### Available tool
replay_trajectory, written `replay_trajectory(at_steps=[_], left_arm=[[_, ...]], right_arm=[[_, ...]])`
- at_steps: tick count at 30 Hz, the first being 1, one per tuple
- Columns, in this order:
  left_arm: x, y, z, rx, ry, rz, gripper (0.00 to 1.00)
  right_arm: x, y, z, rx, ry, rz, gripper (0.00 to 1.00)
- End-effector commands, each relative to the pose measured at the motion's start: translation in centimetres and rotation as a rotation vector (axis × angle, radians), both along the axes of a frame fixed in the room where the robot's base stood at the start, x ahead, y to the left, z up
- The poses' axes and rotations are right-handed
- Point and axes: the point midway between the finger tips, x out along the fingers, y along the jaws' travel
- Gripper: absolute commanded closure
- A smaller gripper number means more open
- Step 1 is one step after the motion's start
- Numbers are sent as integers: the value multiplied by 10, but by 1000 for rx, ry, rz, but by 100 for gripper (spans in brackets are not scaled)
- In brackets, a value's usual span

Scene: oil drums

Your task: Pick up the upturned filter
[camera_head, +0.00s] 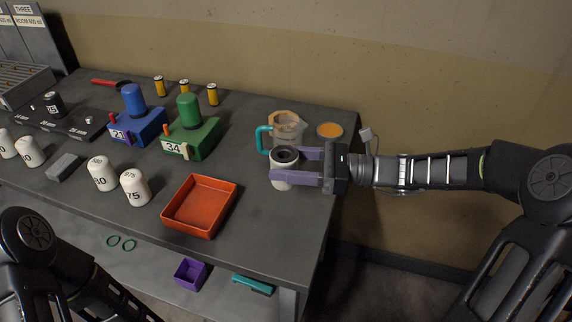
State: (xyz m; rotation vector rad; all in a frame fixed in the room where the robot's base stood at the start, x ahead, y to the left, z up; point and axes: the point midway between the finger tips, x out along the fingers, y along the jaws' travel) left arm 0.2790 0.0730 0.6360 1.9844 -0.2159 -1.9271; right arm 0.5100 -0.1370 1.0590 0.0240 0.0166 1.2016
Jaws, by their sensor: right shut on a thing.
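The upturned filter (284,155) is a white cylinder with its dark ringed end facing up. It is near the right end of the grey bench. My right gripper (296,166) reaches in from the right and is shut on it, with one purple finger on the far side and one on the near side. The fingers hide part of its body, and I cannot tell whether its base touches the bench. My left arm shows at the lower left, but its gripper is not in view.
A clear jug (289,126) with a teal handle stands close behind the filter, beside an orange-topped round dish (329,131). A red tray (201,205) lies front left. Blue (138,125) and green (192,137) housings and several white filters (135,188) stand further left.

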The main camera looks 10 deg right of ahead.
Motion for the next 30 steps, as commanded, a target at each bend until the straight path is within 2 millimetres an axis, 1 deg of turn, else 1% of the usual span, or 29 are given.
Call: replay_trajectory(at_steps=[20,25,30], left_arm=[[0,0,0,0,0,0,64],[0,0,5,0,0,0,64],[-1,0,15,1,1,-3,64]], right_arm=[[0,1,1,0,-2,2,100],[-1,7,8,-5,-17,16,100],[-3,21,23,-10,-33,48,100]])
